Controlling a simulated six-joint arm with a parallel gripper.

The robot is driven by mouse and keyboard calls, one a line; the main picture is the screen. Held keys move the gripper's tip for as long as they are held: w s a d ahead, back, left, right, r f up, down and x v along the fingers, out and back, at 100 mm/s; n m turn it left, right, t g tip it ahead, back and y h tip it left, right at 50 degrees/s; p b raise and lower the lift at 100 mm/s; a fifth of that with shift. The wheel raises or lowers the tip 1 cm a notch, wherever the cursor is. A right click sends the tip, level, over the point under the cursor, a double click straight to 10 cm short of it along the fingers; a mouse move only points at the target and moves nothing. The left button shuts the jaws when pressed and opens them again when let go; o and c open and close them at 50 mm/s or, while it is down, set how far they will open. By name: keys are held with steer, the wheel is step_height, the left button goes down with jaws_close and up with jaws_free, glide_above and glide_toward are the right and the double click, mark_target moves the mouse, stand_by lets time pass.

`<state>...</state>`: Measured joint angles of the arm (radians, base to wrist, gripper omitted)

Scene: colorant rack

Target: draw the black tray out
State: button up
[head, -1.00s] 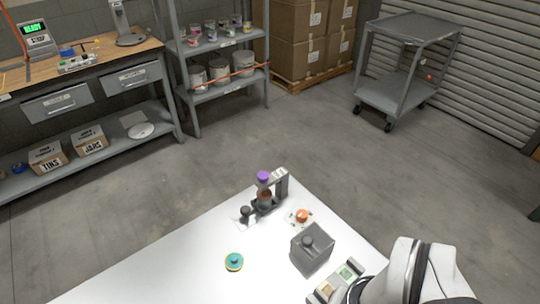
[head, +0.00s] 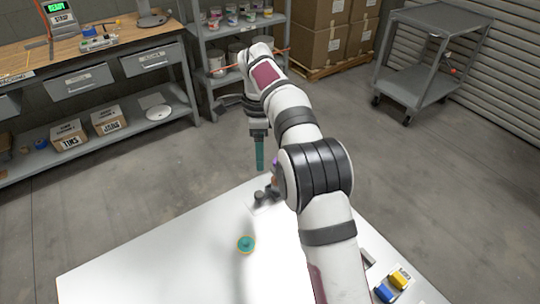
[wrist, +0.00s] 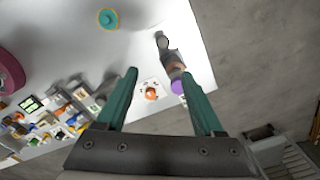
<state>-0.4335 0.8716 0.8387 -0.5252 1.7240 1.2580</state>
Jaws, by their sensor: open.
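I cannot make out a black tray for certain in either view. A blurred cluster of small coloured pieces and labelled blocks (wrist: 60,115) lies on the table at the left of the wrist view. My gripper (wrist: 159,76) shows two teal fingers spread apart with nothing between them. In the head view my gripper (head: 259,166) hangs pointing down above the far end of the white table, and only one finger shows clearly. My arm hides much of the table's right side there.
A teal round piece (head: 246,244) lies on the white table (head: 130,270). A dark stand with a purple-topped bottle (wrist: 178,86) is at the table's edge, near an orange piece on a white card (wrist: 151,92). Yellow (head: 400,279) and blue (head: 384,293) blocks sit at the right.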

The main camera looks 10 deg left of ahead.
mark_target(260, 194)
steer(key=f, duration=1.6)
steer(key=shift+w+a+f, duration=0.15)
steer(key=shift+w+a, duration=0.05)
steer(key=shift+a, duration=0.05)
jaws_close()
stand_by(0.5)
